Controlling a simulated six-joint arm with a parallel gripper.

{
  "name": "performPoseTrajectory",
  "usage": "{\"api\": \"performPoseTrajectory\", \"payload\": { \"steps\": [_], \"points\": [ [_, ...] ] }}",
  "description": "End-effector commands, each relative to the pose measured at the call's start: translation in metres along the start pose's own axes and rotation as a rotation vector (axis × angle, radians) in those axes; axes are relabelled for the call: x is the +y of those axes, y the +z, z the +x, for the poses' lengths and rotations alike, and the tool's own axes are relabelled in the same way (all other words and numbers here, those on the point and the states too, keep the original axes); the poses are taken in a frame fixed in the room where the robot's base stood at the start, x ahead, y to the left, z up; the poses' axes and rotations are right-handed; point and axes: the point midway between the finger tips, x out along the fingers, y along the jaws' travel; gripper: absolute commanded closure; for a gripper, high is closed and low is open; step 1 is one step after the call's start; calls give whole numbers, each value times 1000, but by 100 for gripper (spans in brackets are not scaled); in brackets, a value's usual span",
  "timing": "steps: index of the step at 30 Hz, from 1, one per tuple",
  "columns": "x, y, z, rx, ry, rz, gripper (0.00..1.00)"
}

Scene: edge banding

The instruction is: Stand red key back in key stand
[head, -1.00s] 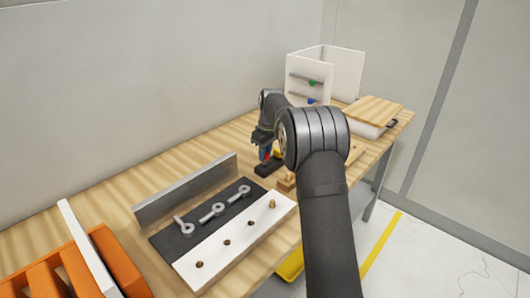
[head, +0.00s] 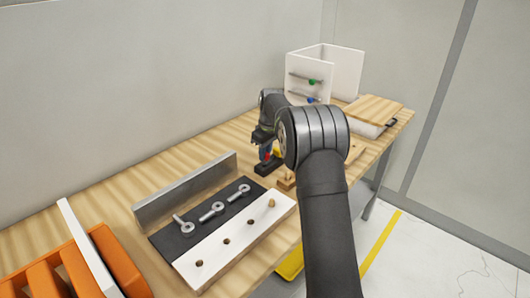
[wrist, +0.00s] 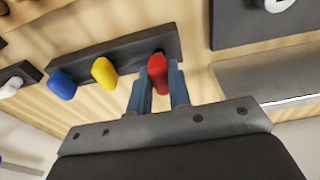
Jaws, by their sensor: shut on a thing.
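The red key (wrist: 157,75) is between the two blue fingers of my gripper (wrist: 158,88) in the wrist view, and the gripper is shut on it. It is over the right end of the dark key stand (wrist: 130,52). Its lower end is hidden, so I cannot tell how deep it sits. A yellow key (wrist: 104,72) and a blue key (wrist: 62,84) stand along the same bar. In the head view my gripper (head: 266,152) is at the dark stand (head: 267,168), partly hidden by my arm.
A dark mat (head: 180,240) with several eye bolts, a white board (head: 215,262) with holes and a metal angle (head: 185,193) lie to the left. An orange rack (head: 85,265) is at the front left. A white open box (head: 345,70) stands behind.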

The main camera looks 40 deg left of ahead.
Motion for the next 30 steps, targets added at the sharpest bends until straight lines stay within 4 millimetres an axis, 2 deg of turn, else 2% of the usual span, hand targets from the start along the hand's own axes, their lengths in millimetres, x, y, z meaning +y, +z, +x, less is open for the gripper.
{"api": "performPoseTrajectory", "payload": {
  "steps": [30],
  "points": [
    [0,1,8,0,0,0,100]
  ]
}}
